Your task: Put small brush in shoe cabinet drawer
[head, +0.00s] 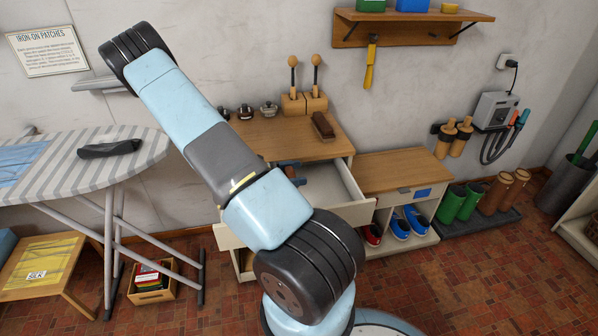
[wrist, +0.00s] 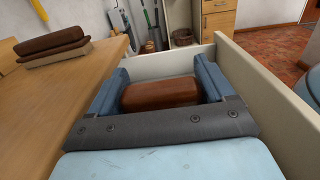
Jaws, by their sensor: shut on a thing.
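The small brush, a brown block with rounded edges (wrist: 160,93), sits between the two blue fingers of my gripper (wrist: 163,76) in the wrist view. The fingers are shut on its ends. My gripper (head: 289,172) also shows partly behind my arm in the head view, over the open cream drawer (head: 350,188) of the wooden cabinet (head: 275,138). In the wrist view the drawer's walls (wrist: 262,92) rise beyond and to the right of the brush. My gripper hides the drawer floor there, so I cannot tell whether the brush touches it.
A larger dark brown brush (head: 322,125) lies on the cabinet top, left in the wrist view (wrist: 50,42). Wooden-handled tools in a block (head: 303,100) and several small knobbed items stand there too. A lower shoe bench (head: 405,172) stands to the right, an ironing board (head: 85,160) left.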

